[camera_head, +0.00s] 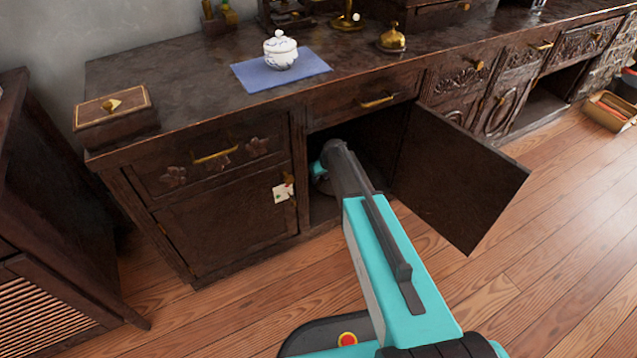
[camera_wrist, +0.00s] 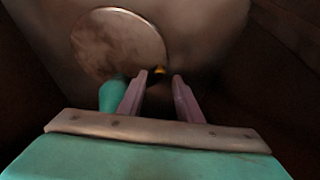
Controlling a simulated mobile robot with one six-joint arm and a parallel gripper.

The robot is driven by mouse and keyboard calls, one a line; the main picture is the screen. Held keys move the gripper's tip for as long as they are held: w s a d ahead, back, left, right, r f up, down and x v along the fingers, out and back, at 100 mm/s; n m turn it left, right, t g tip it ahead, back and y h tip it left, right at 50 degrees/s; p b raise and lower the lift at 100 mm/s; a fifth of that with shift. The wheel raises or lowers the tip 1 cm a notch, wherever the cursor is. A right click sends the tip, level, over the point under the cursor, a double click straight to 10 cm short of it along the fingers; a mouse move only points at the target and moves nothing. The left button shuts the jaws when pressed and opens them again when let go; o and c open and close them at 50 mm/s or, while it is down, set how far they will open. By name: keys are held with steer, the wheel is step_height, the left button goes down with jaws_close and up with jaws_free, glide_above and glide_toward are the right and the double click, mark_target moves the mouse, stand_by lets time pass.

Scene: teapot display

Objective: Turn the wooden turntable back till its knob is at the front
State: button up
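My gripper (camera_wrist: 159,73) reaches into the open cabinet; its two pinkish fingers stand apart in the wrist view. A small golden knob (camera_wrist: 160,70) shows between or just beyond the fingertips; I cannot tell whether they touch it. The round brownish disc (camera_wrist: 122,44), which looks like the turntable, lies ahead and left of the fingers, with the knob close by its lower right rim. In the head view my arm hides the fingertips and knob, and the turntable cannot be made out clearly.
The cabinet door (camera_head: 455,180) stands open to the right of my arm. The closed door (camera_head: 228,215) is on the left. Above, a white lidded pot (camera_head: 281,51) sits on a blue cloth (camera_head: 252,78), with a wooden box (camera_head: 115,117) at left. The cabinet interior is dark and narrow.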

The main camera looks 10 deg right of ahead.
mark_target(318, 183)
steer(key=shift+b+x, duration=0.4)
steer(key=shift+x, duration=1.2)
jaws_close()
steer(key=shift+a, duration=0.15)
